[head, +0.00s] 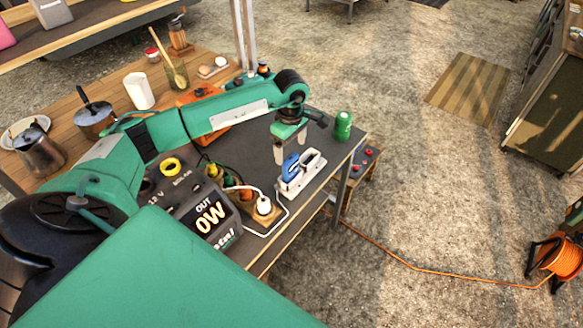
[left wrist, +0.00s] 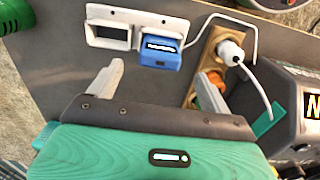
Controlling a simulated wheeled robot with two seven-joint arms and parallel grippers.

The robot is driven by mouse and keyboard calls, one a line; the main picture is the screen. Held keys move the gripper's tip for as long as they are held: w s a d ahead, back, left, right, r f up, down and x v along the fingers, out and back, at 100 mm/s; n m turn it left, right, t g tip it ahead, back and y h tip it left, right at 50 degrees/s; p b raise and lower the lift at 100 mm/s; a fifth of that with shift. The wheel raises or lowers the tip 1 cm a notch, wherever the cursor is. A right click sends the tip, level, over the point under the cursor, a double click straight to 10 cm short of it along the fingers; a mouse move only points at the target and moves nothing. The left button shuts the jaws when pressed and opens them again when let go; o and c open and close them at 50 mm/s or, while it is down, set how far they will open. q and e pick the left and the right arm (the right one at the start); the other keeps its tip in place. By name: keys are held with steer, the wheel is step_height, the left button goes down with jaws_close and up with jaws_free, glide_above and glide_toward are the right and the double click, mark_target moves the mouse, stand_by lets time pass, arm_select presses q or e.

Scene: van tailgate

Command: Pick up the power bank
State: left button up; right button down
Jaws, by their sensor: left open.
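The blue power bank (head: 291,166) stands in one slot of a white two-slot dock (head: 313,166) on the dark tabletop; the dock's other slot is empty. In the left wrist view the power bank (left wrist: 160,52) shows a pale display strip on its face, in the right half of the dock (left wrist: 107,34). My left gripper (head: 290,150) is open and empty, pointing down just above and behind the dock. In the left wrist view its fingers (left wrist: 161,72) are spread to either side of the power bank's position, apart from it. My right gripper is not in view.
A white plug and cable (head: 264,205) sit in a wooden socket strip beside the dock. A green bottle (head: 342,127) stands at the table's far-right corner. An orange case (head: 203,130) lies behind my arm.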

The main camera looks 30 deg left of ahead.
mark_target(290, 159)
arm_select(q)
step_height(290, 159, down, 2)
steer(key=shift+f, duration=0.2)
steer(key=shift+f+p, duration=0.65)
steer(key=shift+f, duration=0.3)
step_height(290, 159, down, 4)
steer(key=shift+r+p, duration=0.25)
steer(key=shift+p, duration=0.3)
steer(key=shift+f, duration=0.2)
steer(key=c, duration=1.2)
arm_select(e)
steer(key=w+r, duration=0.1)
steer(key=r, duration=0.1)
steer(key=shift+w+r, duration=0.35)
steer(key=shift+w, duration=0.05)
arm_select(q)
steer(key=shift+r, duration=0.1)
